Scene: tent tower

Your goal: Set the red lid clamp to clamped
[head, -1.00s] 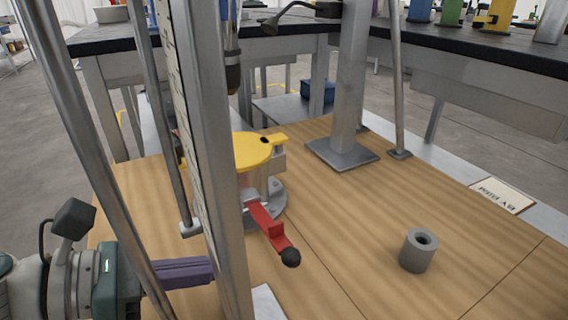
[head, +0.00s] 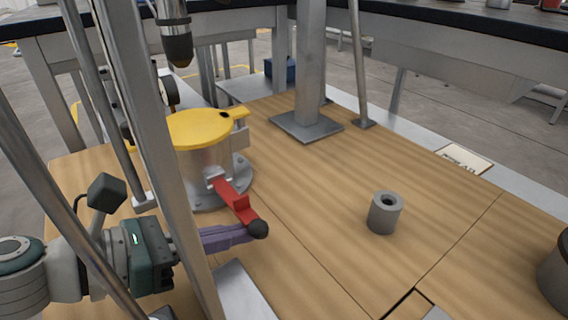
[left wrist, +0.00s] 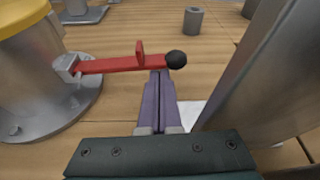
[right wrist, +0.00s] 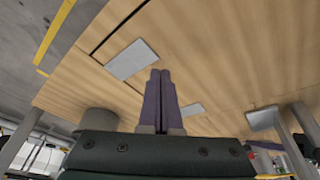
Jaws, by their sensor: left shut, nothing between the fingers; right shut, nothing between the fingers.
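The red lid clamp (head: 233,200) is a red lever with a black ball knob, sticking out from the side of a grey pot with a yellow lid (head: 200,128). In the left wrist view the lever (left wrist: 110,65) runs sideways from its bracket to the knob. My left gripper (head: 248,234) is shut and empty, its purple fingertips (left wrist: 158,74) right by the lever near the knob; I cannot tell whether they touch. My right gripper (right wrist: 160,72) is shut and empty above the wooden table, away from the clamp.
A metal upright (head: 165,170) and slanted rods stand between my head and the left part of the table. A grey hollow cylinder (head: 384,213) stands on the table to the right. A grey post (head: 309,70) on a square foot stands behind. The table middle is clear.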

